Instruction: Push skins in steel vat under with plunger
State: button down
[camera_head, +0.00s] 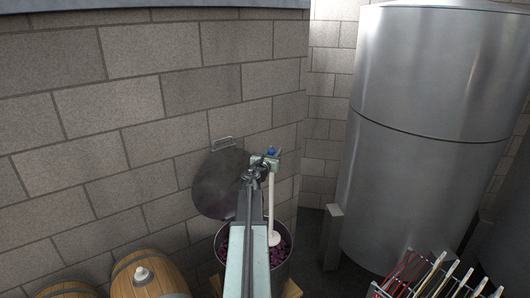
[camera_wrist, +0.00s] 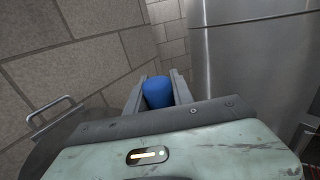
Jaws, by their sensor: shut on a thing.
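The plunger (camera_head: 271,205) has a pale shaft, a blue top and a pale round disc at its lower end. My gripper (camera_head: 270,160) is shut on it near the top, and the shaft hangs down roughly upright. In the wrist view the blue top of the plunger (camera_wrist: 157,92) sits between the two jaws of my gripper (camera_wrist: 158,88). The steel vat (camera_head: 289,272) stands below, open, with dark purple skins (camera_head: 283,242) inside. The disc is at the skins on the right side of the vat; I cannot tell how deep. My arm hides the vat's middle.
A round dark lid (camera_head: 218,188) with a handle leans against the block wall (camera_head: 120,130) behind the vat. Wooden barrels (camera_head: 148,272) stand at the left. A wire rack (camera_head: 440,278) with several rods stands at right, before a large steel tank (camera_head: 425,150).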

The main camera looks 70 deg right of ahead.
jog(key=shift+w, duration=0.25)
jog(key=shift+f, duration=0.1)
notch_tip(320, 180, down, 9)
jog(key=b, duration=0.9)
notch_tip(320, 180, down, 11)
jog(key=b, duration=1.1)
jog(key=shift+s+a+r, duration=0.1)
jog(key=shift+r, duration=0.15)
